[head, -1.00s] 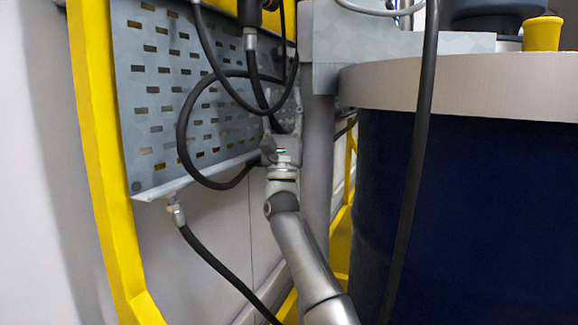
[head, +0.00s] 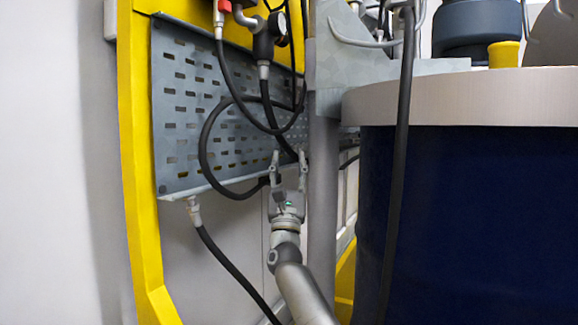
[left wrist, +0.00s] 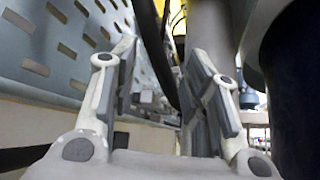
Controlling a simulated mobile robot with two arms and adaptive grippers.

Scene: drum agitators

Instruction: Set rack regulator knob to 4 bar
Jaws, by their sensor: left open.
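The regulator (head: 263,45) is a dark body with a small round gauge (head: 281,27), high on the yellow rack at the top of the head view. I cannot make out its knob or the gauge reading; the top edge cuts off the assembly. My left gripper (head: 289,158) is open and empty, pointing up, well below the regulator and in front of the perforated panel's lower right part. In the left wrist view its two fingers (left wrist: 161,62) stand apart, with a dark hose behind the gap. My right gripper is not in view.
Black hoses (head: 206,150) loop in front of the grey perforated panel (head: 180,120), close behind my fingers. A grey post (head: 324,190) stands just right of the gripper. A large blue drum (head: 460,220) fills the right side. A red valve handle (head: 224,6) is left of the regulator.

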